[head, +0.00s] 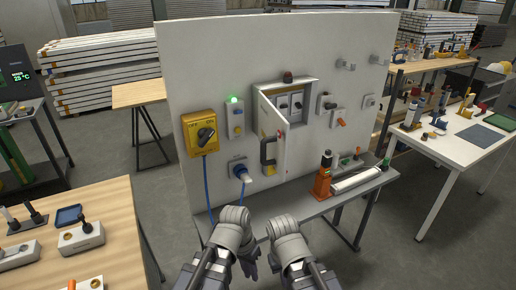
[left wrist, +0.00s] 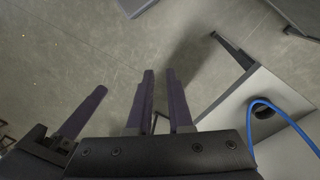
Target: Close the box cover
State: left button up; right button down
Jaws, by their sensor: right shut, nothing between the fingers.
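A grey-white box (head: 307,84) is mounted on the upright white panel, with dark switch parts (head: 297,104) inside. My left gripper (head: 250,266) is low in front of the panel, below the box and apart from the cover. In the left wrist view its two dark fingers (left wrist: 160,100) have a narrow empty gap between them. My right gripper (head: 283,224) is just to its right, shut and empty, also apart from the cover.
A yellow switch box (head: 198,134), a blue socket (head: 239,170) with a hanging blue cable (head: 206,185) and a small lever (head: 340,121) flank the box. An orange tool (head: 323,181) stands on the grey shelf (head: 367,186) at right. Wooden table (head: 120,215) at left.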

pick_arm(q)
jog(key=w+r+h, duration=0.1)
jog(key=w+r+m+h, duration=0.1)
jog(key=w+h, duration=0.1)
jog(key=w+r+m+h, duration=0.1)
jog(key=w, duration=0.1)
jog(key=shift+w+d+r+t+h+p, duration=0.2)
jog(key=shift+d+r+t+h+p, duration=0.1)
jog(key=shift+d+r+t+h, duration=0.1)
grip_shut()
jog(key=w+a+r+m+t+h+p, duration=0.1)
jog(key=w+a+r+m+t+h, duration=0.1)
jog(key=w+a+r+t+h, duration=0.6)
jog(key=w+a+r+m+t+h, duration=0.15)
jog(key=w+a+r, duration=0.4)
jog(key=r, duration=0.65)
jog(key=x, duration=1.3)
jog(key=shift+d+f+m+y, duration=0.35)
jog(key=shift+d+f+m, duration=0.15)
jog(key=shift+f, duration=0.1)
jog(key=shift+s+g, duration=0.15)
jog(key=shift+g, duration=0.1)
